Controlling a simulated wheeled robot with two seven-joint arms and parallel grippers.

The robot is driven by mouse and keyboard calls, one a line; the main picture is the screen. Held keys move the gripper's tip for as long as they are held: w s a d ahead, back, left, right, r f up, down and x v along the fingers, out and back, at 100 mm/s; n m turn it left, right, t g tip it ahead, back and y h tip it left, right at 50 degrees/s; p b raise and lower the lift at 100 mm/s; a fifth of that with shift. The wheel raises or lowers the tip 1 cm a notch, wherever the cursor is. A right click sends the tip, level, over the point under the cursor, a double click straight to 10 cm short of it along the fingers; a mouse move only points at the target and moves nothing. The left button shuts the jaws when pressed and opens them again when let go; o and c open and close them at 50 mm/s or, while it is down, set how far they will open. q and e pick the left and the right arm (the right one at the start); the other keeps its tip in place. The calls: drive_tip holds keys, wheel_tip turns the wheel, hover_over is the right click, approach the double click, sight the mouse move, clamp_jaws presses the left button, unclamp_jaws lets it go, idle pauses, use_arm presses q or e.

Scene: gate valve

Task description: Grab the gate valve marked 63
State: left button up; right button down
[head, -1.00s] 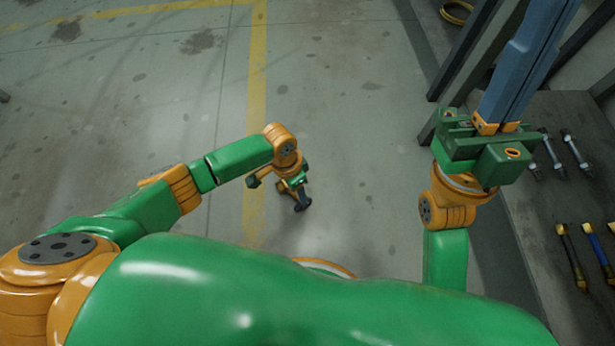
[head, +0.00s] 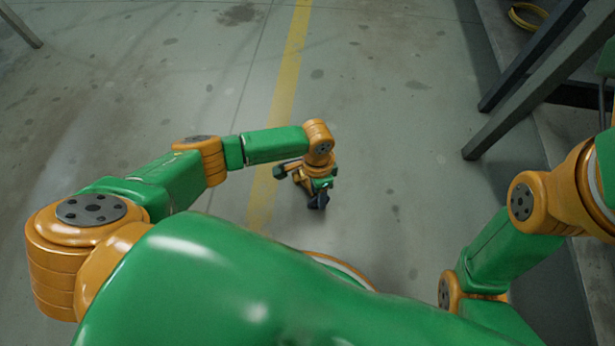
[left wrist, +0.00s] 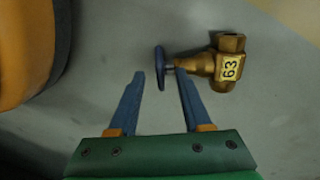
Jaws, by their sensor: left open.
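The gate valve marked 63 (left wrist: 226,66) shows in the left wrist view. In the head view my left gripper (head: 318,199) is small and points down, and the valve cannot be made out there. My right gripper is out of view.
Dark metal frame legs (head: 527,80) stand at the right, beside my right arm. A yellow coil (head: 531,15) lies at the top right. The concrete floor with a yellow line (head: 286,90) is open in the middle and left.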

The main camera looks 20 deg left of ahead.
use_arm(q)
clamp_jaws()
idle(1.3)
